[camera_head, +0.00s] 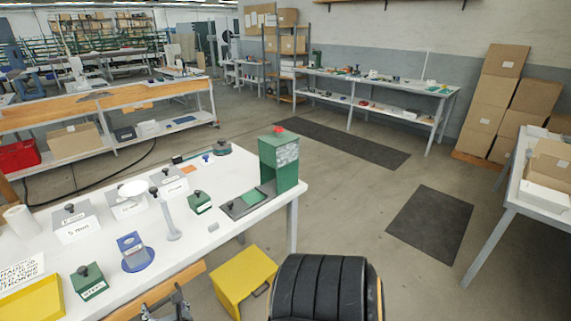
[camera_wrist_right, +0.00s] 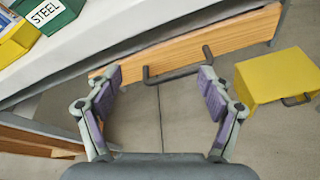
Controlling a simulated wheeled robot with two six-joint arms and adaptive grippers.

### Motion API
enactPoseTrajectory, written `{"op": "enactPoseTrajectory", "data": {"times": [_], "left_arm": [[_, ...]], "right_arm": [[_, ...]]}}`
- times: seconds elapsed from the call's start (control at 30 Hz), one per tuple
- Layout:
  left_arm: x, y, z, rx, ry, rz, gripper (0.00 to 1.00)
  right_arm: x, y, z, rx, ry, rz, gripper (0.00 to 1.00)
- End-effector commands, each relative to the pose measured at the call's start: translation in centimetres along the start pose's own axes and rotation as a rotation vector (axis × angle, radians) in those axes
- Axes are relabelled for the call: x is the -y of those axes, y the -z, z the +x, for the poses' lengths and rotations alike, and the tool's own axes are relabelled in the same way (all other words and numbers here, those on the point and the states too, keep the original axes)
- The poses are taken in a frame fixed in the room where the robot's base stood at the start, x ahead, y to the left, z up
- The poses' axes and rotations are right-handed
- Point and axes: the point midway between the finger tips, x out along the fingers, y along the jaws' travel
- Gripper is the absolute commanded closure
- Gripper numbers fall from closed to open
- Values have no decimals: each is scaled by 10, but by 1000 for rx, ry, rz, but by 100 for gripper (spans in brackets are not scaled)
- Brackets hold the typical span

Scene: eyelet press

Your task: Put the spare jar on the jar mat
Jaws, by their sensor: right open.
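No label reading "spare jar" or "jar mat" can be made out. Two green, black-knobbed containers stand upright on the white bench: one labelled STEEL (camera_head: 90,283) near the front left, also at the top left of the wrist view (camera_wrist_right: 48,12), and one with an unreadable label (camera_head: 199,203) near the middle. A small green pad (camera_head: 253,197) lies on a dark plate by the green press (camera_head: 279,160); I cannot tell whether it is the mat. My right gripper (camera_head: 167,304) is open and empty in the right wrist view (camera_wrist_right: 160,80), beside the bench's wooden front edge. My left gripper is out of view.
Grey knobbed boxes (camera_head: 75,222), a blue stand (camera_head: 135,251) and a tall grey post (camera_head: 165,215) crowd the bench (camera_head: 215,253). A yellow bin (camera_head: 32,300) is front left. A yellow step box (camera_head: 243,280) stands on the floor; a dark handle (camera_wrist_right: 180,68) projects from the wooden edge.

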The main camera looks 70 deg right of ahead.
Motion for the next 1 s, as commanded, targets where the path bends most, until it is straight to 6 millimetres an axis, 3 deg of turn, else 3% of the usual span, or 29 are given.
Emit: {"op": "enactPoseTrajectory", "data": {"times": [0.03, 0.13, 0.2, 0.3, 0.4, 0.5, 0.6, 0.7, 1.0], "left_arm": [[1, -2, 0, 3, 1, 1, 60], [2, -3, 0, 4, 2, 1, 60], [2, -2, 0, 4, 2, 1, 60], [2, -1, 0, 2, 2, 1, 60], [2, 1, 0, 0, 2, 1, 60], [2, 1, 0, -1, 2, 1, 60], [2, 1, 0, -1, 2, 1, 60], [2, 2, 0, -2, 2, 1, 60], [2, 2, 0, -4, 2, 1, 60]], "right_arm": [[30, 52, -1, -116, 53, 150, 20], [94, 152, -22, -313, 230, 540, 20], [142, 215, -52, -399, 409, 825, 20], [209, 287, -109, -420, 717, 1219, 20], [264, 334, -170, -323, 1011, 1549, 20], [302, 358, -216, -176, 1221, 1774, 20], [322, 367, -243, -65, 1331, 1892, 20], [328, 370, -251, -23, 1365, 1932, 20], [328, 370, -251, -24, 1365, 1931, 20]]}}
